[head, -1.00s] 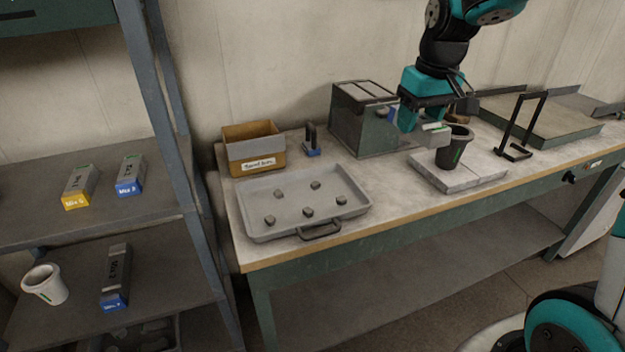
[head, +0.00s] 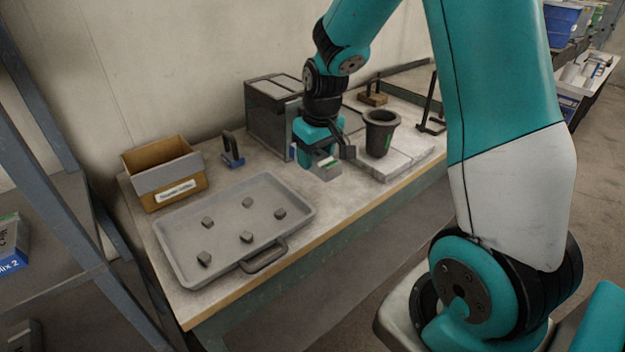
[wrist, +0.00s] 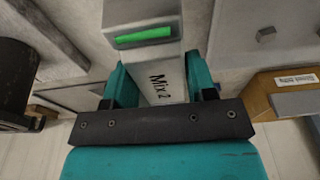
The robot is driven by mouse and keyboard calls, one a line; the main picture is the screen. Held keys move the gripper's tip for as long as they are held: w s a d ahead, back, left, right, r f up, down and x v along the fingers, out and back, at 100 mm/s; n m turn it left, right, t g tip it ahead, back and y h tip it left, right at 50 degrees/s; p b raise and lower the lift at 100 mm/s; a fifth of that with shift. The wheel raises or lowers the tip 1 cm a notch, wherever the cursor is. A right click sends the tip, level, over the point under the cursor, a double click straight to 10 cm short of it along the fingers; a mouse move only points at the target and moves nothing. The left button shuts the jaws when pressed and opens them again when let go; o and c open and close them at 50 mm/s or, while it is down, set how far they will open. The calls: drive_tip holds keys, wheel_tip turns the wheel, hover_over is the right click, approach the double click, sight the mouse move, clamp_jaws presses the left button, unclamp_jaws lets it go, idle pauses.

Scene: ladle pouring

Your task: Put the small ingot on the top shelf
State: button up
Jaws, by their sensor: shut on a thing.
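My gripper (head: 325,158) is shut on a pale grey ingot (head: 328,172), held over the table between the black crucible and the tray. In the wrist view the ingot (wrist: 155,75) sits between my two teal fingers, is marked "Mix 2" and has a green stripe at its far end. The grey shelf unit (head: 62,212) stands at the left edge. A "Mix 2" ingot with a blue end (head: 10,247) lies on its visible upper board. The rest of the unit is cut off.
A grey tray (head: 175,262) with several small dark lumps lies at the table's front left. Behind it are a cardboard box (head: 155,190) and a stamp-like tool (head: 232,160). A dark metal box (head: 268,115) stands behind my gripper; the black crucible (head: 380,140) stands on pale slabs to the right.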

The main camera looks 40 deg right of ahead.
sight(313, 188)
drive_tip(key=shift+f, duration=3.35)
drive_tip(key=shift+f, duration=0.15)
drive_tip(key=o, duration=1.3)
drive_tip(key=shift+c, duration=0.2)
